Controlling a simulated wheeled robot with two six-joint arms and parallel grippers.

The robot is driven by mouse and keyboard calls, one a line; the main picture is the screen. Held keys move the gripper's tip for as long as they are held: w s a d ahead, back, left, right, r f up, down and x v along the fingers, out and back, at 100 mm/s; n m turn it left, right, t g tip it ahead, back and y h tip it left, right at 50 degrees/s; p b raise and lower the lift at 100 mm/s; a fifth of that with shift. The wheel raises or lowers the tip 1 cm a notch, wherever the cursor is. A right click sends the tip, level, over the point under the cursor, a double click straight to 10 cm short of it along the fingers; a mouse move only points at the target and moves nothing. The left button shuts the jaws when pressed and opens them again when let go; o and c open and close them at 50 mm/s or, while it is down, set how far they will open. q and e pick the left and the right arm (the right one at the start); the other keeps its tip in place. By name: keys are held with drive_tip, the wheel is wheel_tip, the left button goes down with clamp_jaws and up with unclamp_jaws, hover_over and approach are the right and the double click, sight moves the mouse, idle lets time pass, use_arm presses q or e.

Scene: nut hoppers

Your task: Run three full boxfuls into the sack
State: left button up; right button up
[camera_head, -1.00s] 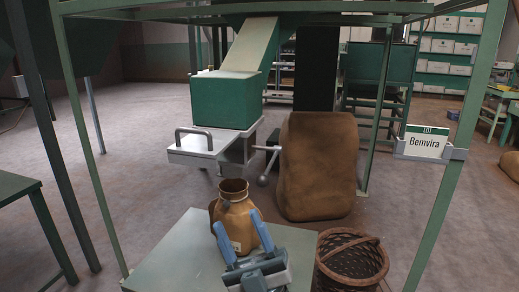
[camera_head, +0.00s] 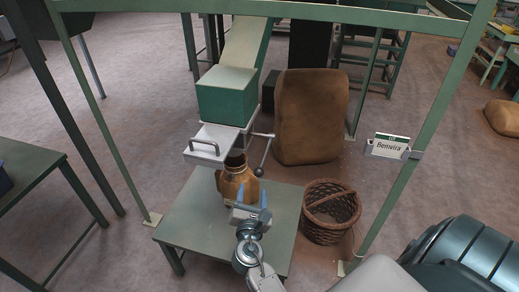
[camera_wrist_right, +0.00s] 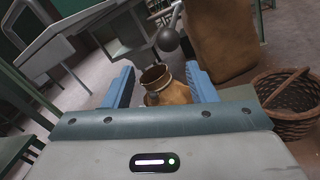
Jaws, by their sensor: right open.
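A small tan sack (camera_head: 238,184) with an open, stiff-rimmed mouth stands upright on the low green table (camera_head: 190,215). It also shows in the right wrist view (camera_wrist_right: 168,92), beyond and between the fingers. My right gripper (camera_head: 253,192) is open at the near right side of the sack; I cannot tell whether it touches it. The green box (camera_head: 226,103) sits under the sloping chute (camera_head: 245,45). A pale slide plate with a handle (camera_head: 208,147) sticks out below the box, above and left of the sack. A lever with a ball knob (camera_head: 260,171) hangs at its right. The box's inside is hidden.
A wicker basket (camera_head: 329,228) stands on the floor right of the table. A large full brown sack (camera_head: 311,115) stands behind. Green frame posts stand on both sides, the right one carrying a "LOT Bemvira" sign (camera_head: 390,147). Another table (camera_head: 28,180) is at left.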

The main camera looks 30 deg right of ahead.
sight(259, 174)
drive_tip(key=shift+n+g+h, duration=0.4)
drive_tip(key=shift+n+h, duration=0.1)
drive_tip(key=p+x, duration=0.1)
drive_tip(key=x, duration=0.2)
drive_tip(key=p+x, duration=0.1)
drive_tip(key=x, duration=0.3)
drive_tip(key=p+x, duration=0.1)
drive_tip(key=x, duration=0.2)
drive_tip(key=shift+s+d+r, duration=0.1)
drive_tip(key=shift+d+r, duration=0.25)
drive_tip(key=shift+d, duration=0.3)
use_arm(q)
drive_tip(key=s+r+g, duration=0.1)
drive_tip(key=s+r, duration=0.1)
drive_tip(key=s, duration=0.4)
drive_tip(key=shift+s+a+r+g, duration=0.25)
drive_tip(key=shift+s+r+g, duration=0.05)
drive_tip(key=shift+s+g, duration=0.1)
